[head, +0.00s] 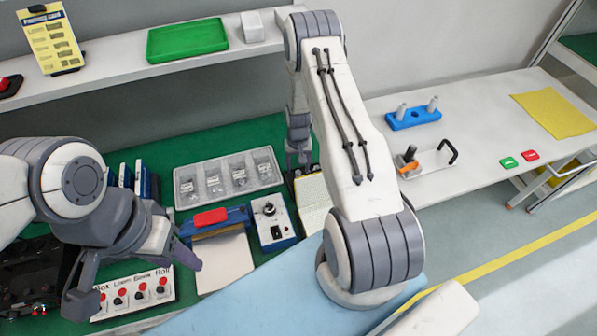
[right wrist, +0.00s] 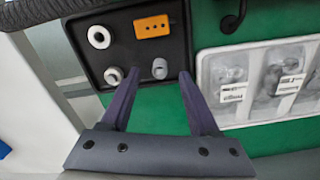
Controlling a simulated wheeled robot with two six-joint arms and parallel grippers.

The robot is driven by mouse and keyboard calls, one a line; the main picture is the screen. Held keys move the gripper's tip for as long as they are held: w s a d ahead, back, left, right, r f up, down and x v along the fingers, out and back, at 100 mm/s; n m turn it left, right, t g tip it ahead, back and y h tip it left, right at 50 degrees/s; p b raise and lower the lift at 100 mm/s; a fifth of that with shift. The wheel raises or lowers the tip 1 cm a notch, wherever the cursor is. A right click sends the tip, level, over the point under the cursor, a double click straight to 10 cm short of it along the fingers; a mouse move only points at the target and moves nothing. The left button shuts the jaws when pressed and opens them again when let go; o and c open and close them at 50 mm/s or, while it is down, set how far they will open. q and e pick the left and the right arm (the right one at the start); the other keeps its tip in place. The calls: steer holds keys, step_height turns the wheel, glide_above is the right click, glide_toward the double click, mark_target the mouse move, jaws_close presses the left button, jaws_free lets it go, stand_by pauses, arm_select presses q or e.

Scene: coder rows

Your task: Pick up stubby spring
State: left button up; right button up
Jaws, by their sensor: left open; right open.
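In the right wrist view a black tray (right wrist: 135,48) holds several small parts. A short grey cylinder (right wrist: 160,68) stands there and could be the stubby spring; I cannot make out coils. A small pale stepped part (right wrist: 114,75) is to its left. My right gripper (right wrist: 157,76) is open and empty, its fingertips pointing at the tray, with the grey cylinder showing between them. In the head view my right arm hides the tray. My left gripper (head: 134,275) is open and empty above the front left of the bench.
The tray also holds a white ring (right wrist: 98,37) and an orange block (right wrist: 153,26). A clear compartment tray (right wrist: 255,85) with bagged parts lies to the right. In the head view, a switch panel (head: 133,296) and a control box (head: 270,219) stand on the green bench.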

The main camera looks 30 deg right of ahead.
steer(key=shift+f, duration=1.2)
jaws_close()
steer(key=shift+r, duration=0.1)
